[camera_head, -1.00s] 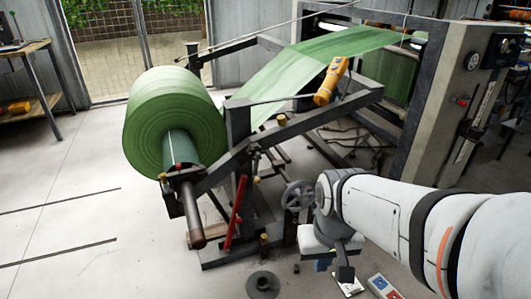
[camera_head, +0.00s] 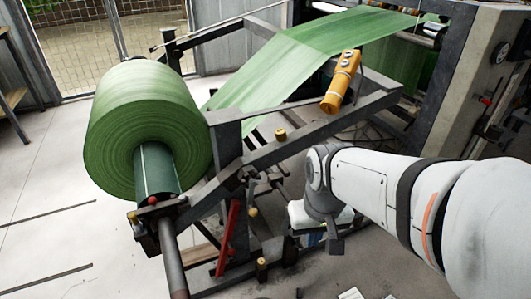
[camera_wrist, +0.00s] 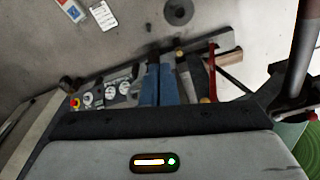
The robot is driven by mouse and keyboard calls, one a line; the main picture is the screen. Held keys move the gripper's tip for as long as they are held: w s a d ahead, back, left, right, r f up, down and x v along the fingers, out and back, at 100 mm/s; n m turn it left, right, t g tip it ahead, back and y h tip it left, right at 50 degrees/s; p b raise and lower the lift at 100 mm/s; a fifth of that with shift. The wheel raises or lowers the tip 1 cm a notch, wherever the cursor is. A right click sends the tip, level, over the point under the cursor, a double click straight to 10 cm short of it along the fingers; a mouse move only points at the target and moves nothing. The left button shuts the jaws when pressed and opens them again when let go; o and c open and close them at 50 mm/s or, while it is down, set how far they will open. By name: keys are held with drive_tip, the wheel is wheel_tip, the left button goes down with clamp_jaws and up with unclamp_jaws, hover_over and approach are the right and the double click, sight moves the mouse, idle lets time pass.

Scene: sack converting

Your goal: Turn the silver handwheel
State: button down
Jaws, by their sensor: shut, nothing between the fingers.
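The silver handwheel does not show clearly in either current view. In the head view my arm's end covers the place on the unwind stand (camera_head: 290,153) where the wheel stood a second ago. My gripper (camera_wrist: 159,66) shows in the wrist view as two blue fingers side by side, shut and empty. In the head view it is mostly hidden under my wrist, low beside the stand. I cannot tell whether the fingers touch the wheel.
A large green roll (camera_head: 148,130) sits on the stand at left, its web running up to the machine. A yellow hand-held control (camera_head: 341,81) hangs on the frame. A red lever (camera_head: 228,236) stands left of my arm. A dark disc (camera_wrist: 178,11) lies on the floor.

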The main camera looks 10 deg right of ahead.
drive_tip(key=w+d+f+n+t+h+p, duration=0.1)
drive_tip(key=w+d+f+n+h+p, duration=0.2)
drive_tip(key=w+n, duration=0.4)
drive_tip(key=w+d+f+n+p, duration=0.2)
drive_tip(key=w+d+n+p, duration=0.15)
drive_tip(key=w+p, duration=0.35)
drive_tip(key=w+a+f+n+y+b, duration=0.1)
drive_tip(key=f+n, duration=0.5)
drive_tip(key=f, duration=0.7)
drive_tip(key=w+a+f+n+y+b, duration=0.2)
drive_tip(key=w+f+n, duration=0.3)
drive_tip(key=f, duration=0.9)
drive_tip(key=shift+w+a+n+g+y, duration=0.2)
drive_tip(key=shift+a+n+g+y, duration=0.15)
drive_tip(key=shift+a+n, duration=0.5)
drive_tip(key=shift+b, duration=0.3)
